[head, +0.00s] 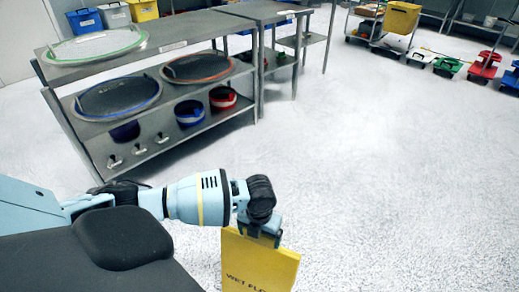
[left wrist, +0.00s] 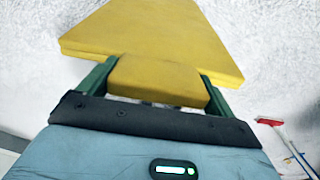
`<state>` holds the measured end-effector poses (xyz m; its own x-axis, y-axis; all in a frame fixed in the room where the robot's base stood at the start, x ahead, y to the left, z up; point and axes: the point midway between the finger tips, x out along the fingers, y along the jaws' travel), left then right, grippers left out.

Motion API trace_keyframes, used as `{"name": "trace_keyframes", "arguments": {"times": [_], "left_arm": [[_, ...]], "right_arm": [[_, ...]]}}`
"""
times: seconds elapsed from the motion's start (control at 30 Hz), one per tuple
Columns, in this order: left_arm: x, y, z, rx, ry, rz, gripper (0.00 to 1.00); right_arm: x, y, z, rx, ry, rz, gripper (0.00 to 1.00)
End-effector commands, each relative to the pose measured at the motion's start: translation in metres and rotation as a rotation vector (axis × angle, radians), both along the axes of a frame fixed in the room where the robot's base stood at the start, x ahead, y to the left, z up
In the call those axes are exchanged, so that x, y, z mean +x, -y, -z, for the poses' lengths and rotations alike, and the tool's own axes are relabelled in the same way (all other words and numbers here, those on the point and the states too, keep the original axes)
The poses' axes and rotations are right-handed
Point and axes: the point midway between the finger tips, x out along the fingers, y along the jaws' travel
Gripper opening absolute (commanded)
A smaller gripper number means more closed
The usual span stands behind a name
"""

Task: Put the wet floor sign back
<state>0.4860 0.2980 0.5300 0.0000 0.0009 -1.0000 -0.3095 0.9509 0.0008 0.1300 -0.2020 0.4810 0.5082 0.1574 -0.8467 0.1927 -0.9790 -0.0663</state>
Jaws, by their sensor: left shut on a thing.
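The yellow wet floor sign (head: 258,265) hangs below my left gripper (head: 261,236) near the bottom middle of the head view. Part of its dark lettering shows, and its lower end is cut off by the frame edge. In the left wrist view the sign (left wrist: 155,40) spreads out beyond the fingers, with its narrow top part between them. My left gripper (left wrist: 155,85) is shut on that top part. The speckled floor shows around the sign. My right gripper is not in view.
A steel shelf rack (head: 150,139) with round sieves and small pots stands at the left. A steel table (head: 262,14) adjoins it. A cart with a yellow bin (head: 401,17) and coloured wheeled units, one red (head: 485,66), stand at the far right. The middle floor is clear.

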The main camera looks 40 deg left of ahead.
Motion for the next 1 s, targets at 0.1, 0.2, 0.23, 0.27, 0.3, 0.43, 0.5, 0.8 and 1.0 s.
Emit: {"name": "trace_keyframes", "arguments": {"times": [0.1,0.2,0.23,0.27,0.3,0.43,0.5,0.8,1.0], "left_arm": [[0.000,0.000,0.001,0.000,0.000,0.000,1.00],[0.000,0.000,0.001,0.000,0.000,0.001,1.00],[0.000,0.000,0.001,0.000,0.000,0.000,1.00],[0.000,0.000,0.001,0.000,0.000,0.001,1.00],[0.000,0.000,0.000,0.000,0.000,0.001,1.00],[0.000,0.000,-0.008,0.000,0.001,0.001,1.00],[0.001,0.000,-0.017,-0.001,0.003,0.001,1.00],[0.001,0.000,-0.077,-0.001,0.004,0.001,1.00],[0.001,0.000,-0.108,0.000,0.002,0.000,1.00]], "right_arm": [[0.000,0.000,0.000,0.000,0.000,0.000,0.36],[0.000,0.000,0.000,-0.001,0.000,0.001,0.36],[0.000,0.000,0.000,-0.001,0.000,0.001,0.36],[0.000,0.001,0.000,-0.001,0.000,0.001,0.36],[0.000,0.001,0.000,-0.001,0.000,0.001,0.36],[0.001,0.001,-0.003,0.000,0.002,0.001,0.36],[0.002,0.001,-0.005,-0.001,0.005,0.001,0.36],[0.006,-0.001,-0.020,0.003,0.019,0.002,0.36],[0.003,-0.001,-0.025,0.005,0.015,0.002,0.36]]}}
